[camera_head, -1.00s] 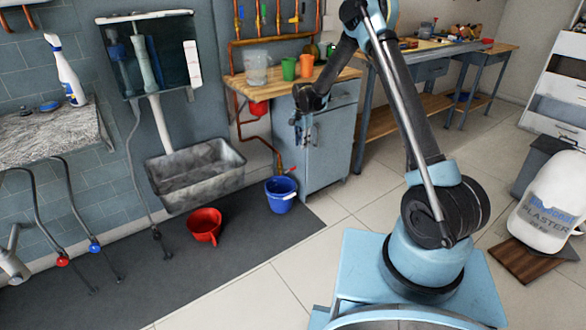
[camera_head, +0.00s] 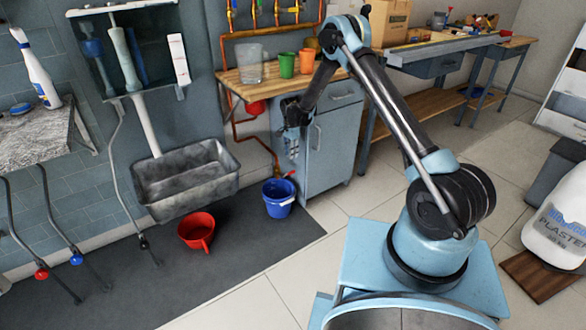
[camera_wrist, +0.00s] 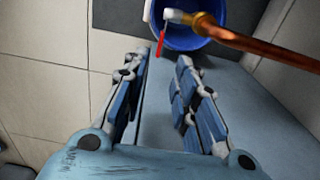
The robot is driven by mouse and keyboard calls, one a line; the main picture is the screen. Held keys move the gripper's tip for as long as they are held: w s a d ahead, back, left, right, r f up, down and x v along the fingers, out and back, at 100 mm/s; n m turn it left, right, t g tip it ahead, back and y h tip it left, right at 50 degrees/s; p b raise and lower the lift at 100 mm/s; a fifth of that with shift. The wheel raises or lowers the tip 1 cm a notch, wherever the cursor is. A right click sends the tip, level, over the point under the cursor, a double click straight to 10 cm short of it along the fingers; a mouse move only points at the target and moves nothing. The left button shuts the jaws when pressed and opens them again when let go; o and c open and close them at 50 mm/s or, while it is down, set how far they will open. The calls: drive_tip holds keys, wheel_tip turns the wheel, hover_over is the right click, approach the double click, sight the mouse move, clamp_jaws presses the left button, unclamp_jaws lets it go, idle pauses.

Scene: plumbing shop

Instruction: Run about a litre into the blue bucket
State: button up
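In the wrist view the bucket (camera_wrist: 178,42) lies beneath the end of a copper pipe (camera_wrist: 262,46) with a pale fitting and a red lever (camera_wrist: 160,40). The lever also shows in the head view (camera_head: 290,174). My gripper (camera_head: 292,152) points down above the bucket, in front of the cabinet. In the wrist view my gripper (camera_wrist: 157,64) is open and empty, with the lever ahead of the gap between its fingertips. Any water in the bucket cannot be made out.
The cabinet (camera_head: 330,150) stands close behind my gripper, with a clear jug (camera_head: 249,66) and cups on top. Open tiled floor (camera_head: 262,300) lies in front.

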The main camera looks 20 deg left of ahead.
wheel_tip(320, 180, down, 12)
drive_tip(key=shift+r, duration=0.2)
idle(0.4)
clamp_jaws()
